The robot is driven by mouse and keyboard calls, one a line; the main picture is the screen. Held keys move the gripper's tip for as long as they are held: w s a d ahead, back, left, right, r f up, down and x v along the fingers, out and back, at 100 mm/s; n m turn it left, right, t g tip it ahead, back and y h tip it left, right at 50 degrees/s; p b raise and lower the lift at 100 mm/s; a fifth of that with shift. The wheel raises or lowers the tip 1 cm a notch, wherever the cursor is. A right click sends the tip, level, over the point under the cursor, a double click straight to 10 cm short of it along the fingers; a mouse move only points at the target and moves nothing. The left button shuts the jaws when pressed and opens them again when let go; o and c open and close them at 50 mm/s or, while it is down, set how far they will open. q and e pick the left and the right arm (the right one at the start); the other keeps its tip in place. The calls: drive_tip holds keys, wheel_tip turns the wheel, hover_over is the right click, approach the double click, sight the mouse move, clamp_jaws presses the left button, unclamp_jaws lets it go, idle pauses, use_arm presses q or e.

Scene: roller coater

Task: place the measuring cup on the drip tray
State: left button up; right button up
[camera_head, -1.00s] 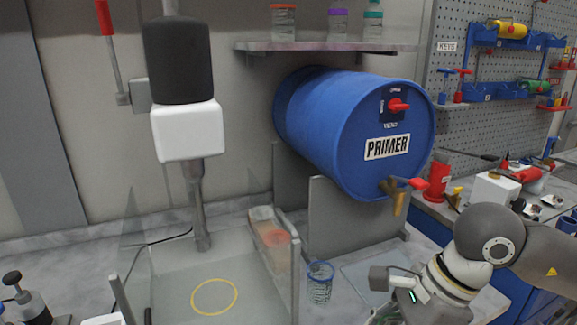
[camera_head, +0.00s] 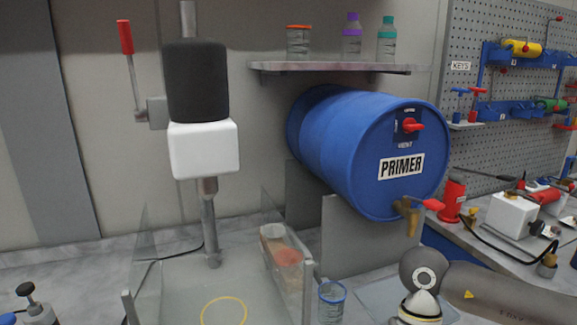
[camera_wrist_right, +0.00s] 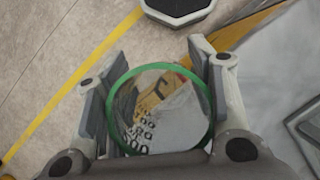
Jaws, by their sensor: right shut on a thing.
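A clear cup with a green rim (camera_wrist_right: 162,108), which looks like the measuring cup, is between the fingers of my right gripper (camera_wrist_right: 160,85) in the right wrist view. The gripper is shut on it, and I look down through its rim at a patterned surface. In the head view my right arm is at the lower right and its gripper is below the frame. The drip tray (camera_head: 375,293) appears as a flat grey plate below the brass tap of the blue drum, partly covered by my arm. My left gripper is not in view.
A blue-rimmed cup (camera_head: 331,300) stands left of the tray. The blue PRIMER drum (camera_head: 345,150) rests on grey supports, its brass tap (camera_head: 410,212) sticking out. A clear-walled enclosure (camera_head: 308,290) stands at left. The wrist view shows floor with a yellow line (camera_wrist_right: 70,85).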

drive_tip(key=shift+s+d+f+n+h, duration=0.15)
drive_tip(key=shift+f+n+h, duration=0.3)
drive_tip(key=shift+n, duration=0.55)
drive_tip(key=shift+r, duration=0.1)
